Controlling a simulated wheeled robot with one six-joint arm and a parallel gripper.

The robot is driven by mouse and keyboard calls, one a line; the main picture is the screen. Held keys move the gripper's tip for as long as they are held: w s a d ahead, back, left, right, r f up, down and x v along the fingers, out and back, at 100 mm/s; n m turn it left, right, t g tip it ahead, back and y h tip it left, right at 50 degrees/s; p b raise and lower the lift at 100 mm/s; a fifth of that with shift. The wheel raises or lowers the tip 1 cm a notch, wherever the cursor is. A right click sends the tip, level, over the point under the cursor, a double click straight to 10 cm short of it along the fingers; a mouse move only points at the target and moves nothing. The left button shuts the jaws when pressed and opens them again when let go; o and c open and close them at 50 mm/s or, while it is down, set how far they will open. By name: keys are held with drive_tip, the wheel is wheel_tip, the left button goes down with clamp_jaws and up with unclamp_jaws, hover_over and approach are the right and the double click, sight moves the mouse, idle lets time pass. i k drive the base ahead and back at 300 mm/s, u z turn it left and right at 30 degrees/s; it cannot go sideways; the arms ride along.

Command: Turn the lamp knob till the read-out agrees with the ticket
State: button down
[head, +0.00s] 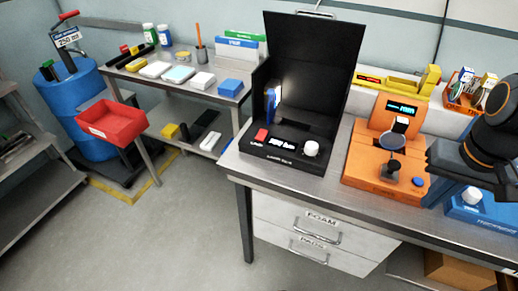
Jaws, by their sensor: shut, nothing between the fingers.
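A black open-lidded lamp box (310,50) stands on the left end of the steel bench. Its front panel carries a white round knob (311,148), a small lit read-out (282,143) and a red button (261,135). The read-out's figures are too small to read. A blue upright piece (270,104) stands inside beside a bright glow. I cannot pick out the ticket for certain. My gripper (430,158) is at the right, dark, shut and empty, right of the orange device and well apart from the knob.
A blue device (485,208) lies below my arm. An orange basket (462,98) and a yellow tray (390,82) are behind. A red bin (112,122) is far left.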

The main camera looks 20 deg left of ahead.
sight(312, 148)
drive_tip(key=u, duration=2.3)
drive_tip(key=k, duration=0.65)
drive_tip(key=z, duration=0.8)
drive_tip(key=i, duration=0.9)
